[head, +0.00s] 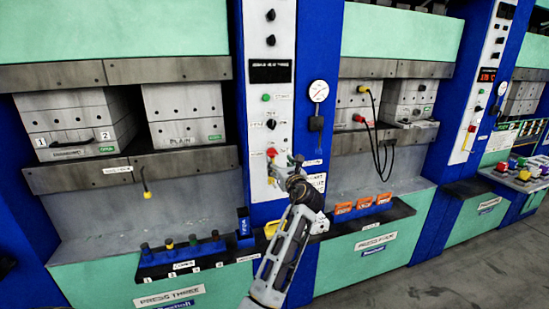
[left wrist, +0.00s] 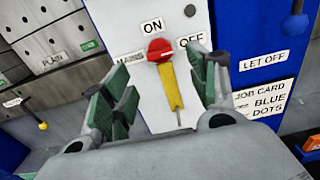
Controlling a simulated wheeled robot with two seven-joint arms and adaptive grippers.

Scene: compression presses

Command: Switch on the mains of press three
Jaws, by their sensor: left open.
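The mains switch is a red knob (head: 272,152) low on the white control panel (head: 269,100) right of press three. In the left wrist view the red knob (left wrist: 160,50) sits under the ON label (left wrist: 152,25), with the OFF label (left wrist: 193,39) at its right and the MAINS label (left wrist: 130,57) at its left. A pale mark on it points right, toward OFF. A yellow strip (left wrist: 171,88) extends below it. My left gripper (head: 285,163) is open before the panel, its fingers (left wrist: 160,85) either side of the strip, apart from the knob. My right gripper is out of view.
A round gauge (head: 318,91) and a dark lever (head: 316,124) are on the blue column to the panel's right. The press three shelf (head: 190,256) with several coloured knobs is lower left. Orange bins (head: 364,202) stand at press four. Open floor (head: 430,270) is lower right.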

